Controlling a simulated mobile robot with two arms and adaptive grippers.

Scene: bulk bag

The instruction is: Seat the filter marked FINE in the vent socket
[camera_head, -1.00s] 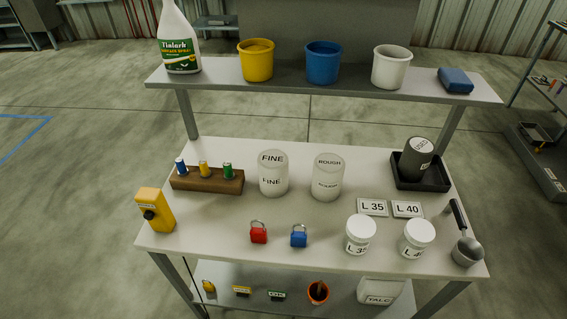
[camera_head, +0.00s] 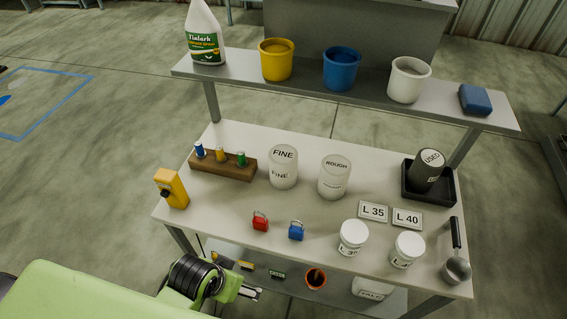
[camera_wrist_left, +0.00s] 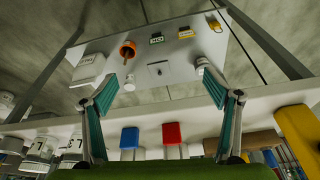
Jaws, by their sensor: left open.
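The filter marked FINE (camera_head: 283,170) is a frosted pale cylinder standing upright on the tabletop, left of a similar one marked ROUGH (camera_head: 334,180). A dark cylinder marked USED (camera_head: 428,172) leans in a black tray (camera_head: 443,194) at the right. I cannot make out the vent socket. My left gripper (camera_head: 252,292) is low in front of the table's front edge, well apart from the FINE filter. In the left wrist view the gripper (camera_wrist_left: 163,92) has its fingers spread wide with nothing between them. My right gripper is not in view.
Red (camera_head: 260,222) and blue (camera_head: 297,231) padlocks sit near the front edge, between a yellow device (camera_head: 172,188) and white jars (camera_head: 353,237). A raised shelf (camera_head: 370,92) with pots spans the back. The lower shelf (camera_wrist_left: 207,52) holds small items.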

